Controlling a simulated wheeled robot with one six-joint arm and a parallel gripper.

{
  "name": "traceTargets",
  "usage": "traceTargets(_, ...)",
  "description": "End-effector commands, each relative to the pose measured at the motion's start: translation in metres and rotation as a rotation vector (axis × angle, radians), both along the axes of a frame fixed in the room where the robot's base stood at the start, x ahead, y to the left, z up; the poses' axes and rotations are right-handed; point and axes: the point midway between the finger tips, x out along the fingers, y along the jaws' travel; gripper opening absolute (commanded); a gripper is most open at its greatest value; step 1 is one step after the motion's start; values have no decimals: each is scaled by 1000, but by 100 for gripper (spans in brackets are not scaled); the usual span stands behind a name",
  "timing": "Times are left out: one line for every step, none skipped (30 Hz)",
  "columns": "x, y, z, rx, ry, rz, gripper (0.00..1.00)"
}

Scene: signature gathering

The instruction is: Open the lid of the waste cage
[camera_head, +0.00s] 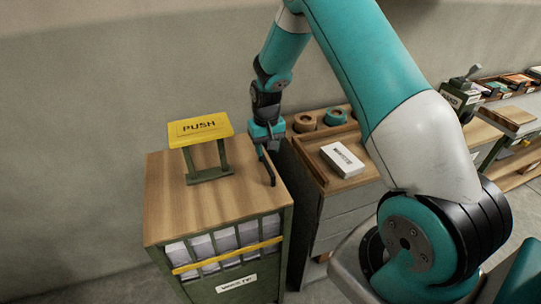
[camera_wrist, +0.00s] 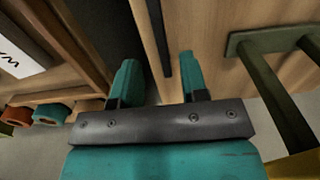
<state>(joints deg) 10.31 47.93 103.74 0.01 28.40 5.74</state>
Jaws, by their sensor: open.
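The waste cage (camera_head: 238,283) stands at the lower left of the head view, a green frame with a yellow bar and a "WASTE" label. Its wooden lid (camera_head: 170,205) lies flat and closed on top; it also shows in the wrist view (camera_wrist: 215,15). A dark bar handle (camera_head: 267,170) runs along the lid's right edge and shows in the wrist view (camera_wrist: 158,35). My gripper (camera_head: 262,148) is open and empty at the handle's far end. In the wrist view, its fingertips (camera_wrist: 158,65) lie on either side of the bar's line; contact cannot be told.
A yellow "PUSH" plate (camera_head: 200,128) on green legs stands on the lid. Right of the cage, across a narrow dark gap, a wooden-topped cabinet (camera_head: 325,185) carries tape rolls (camera_head: 335,117) and a white labelled box (camera_head: 343,159). A grey wall is behind.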

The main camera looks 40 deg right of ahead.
Motion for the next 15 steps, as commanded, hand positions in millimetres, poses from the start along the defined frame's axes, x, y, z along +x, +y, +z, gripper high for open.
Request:
traceTargets(-1,0,-10,1,5,0,40)
traceTargets(0,0,-15,1,3,-1,40)
traceTargets(0,0,-22,1,3,-1,40)
traceTargets(-1,0,-27,1,3,-1,40)
traceTargets(0,-1,-31,0,1,-1,40)
traceTargets(0,-1,-36,1,2,-1,40)
traceTargets(0,-1,-40,1,2,-1,40)
traceTargets(0,-1,-43,0,0,-1,40)
traceTargets(0,-1,-46,0,0,-1,40)
traceTargets(0,-1,-48,0,0,-1,40)
traceTargets(0,-1,-49,0,-1,0,40)
traceTargets(0,-1,-51,0,-1,0,40)
traceTargets(0,-1,-51,0,-1,0,40)
traceTargets(0,-1,-52,-1,-2,0,40)
traceTargets(0,-1,-52,-1,-2,0,40)
